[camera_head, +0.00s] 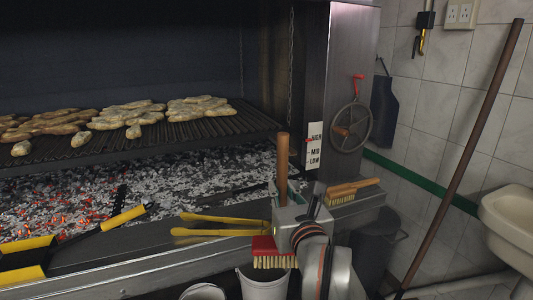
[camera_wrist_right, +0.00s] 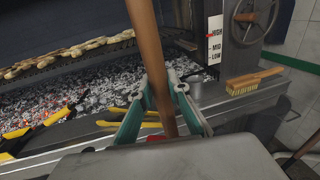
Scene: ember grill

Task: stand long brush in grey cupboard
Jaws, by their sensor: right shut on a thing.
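A brush with a long brown wooden handle (camera_head: 282,160) and a red head with pale bristles (camera_head: 270,246) is in my right gripper (camera_head: 283,190). The handle stands nearly upright, and the red head hangs low in front of the grill's front ledge. In the right wrist view the handle (camera_wrist_right: 148,45) passes between the teal fingers of the right gripper (camera_wrist_right: 160,88), which is shut on it. A bit of red shows below the fingers. My own wrist hides part of the brush. I cannot make out a grey cupboard in either view. My left gripper is out of view.
A wooden hand brush (camera_head: 347,191) lies on the ledge's right end, close to my right gripper. Yellow-handled tongs (camera_head: 215,232) lie left of it. Buckets (camera_head: 262,284) stand below. A long pole (camera_head: 468,150) leans at right, near a sink (camera_head: 510,215). Hot embers (camera_head: 60,205) lie behind the ledge.

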